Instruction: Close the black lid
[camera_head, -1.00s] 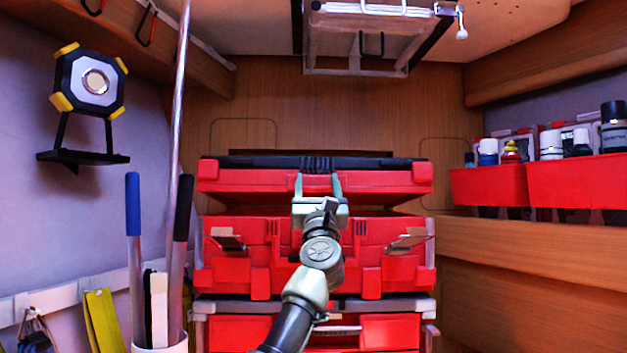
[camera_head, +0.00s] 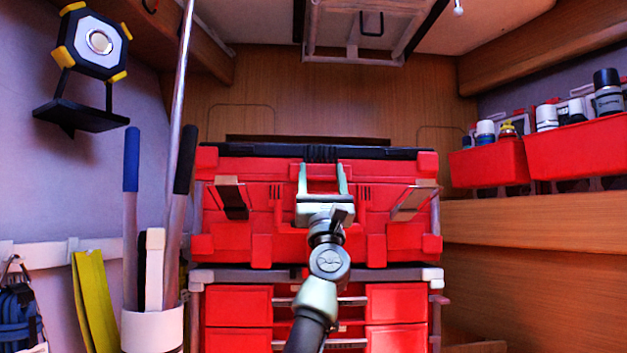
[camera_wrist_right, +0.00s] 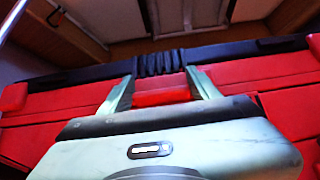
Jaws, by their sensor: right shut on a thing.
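The black lid (camera_head: 375,153) tops the upper red toolbox (camera_head: 345,245) and has a red front rim. It lies low on the box, and I see no open gap between them in the head view. In the right wrist view, the fingertips (camera_wrist_right: 160,80) reach this ribbed grip (camera_wrist_right: 160,62), with a red piece between the fingers. The finger contact is partly hidden. My left gripper is not in view.
A red drawer unit (camera_head: 237,305) stands below. Long-handled tools in a white holder (camera_head: 152,328) stand close on the left. Red bins (camera_head: 584,143) hang at right.

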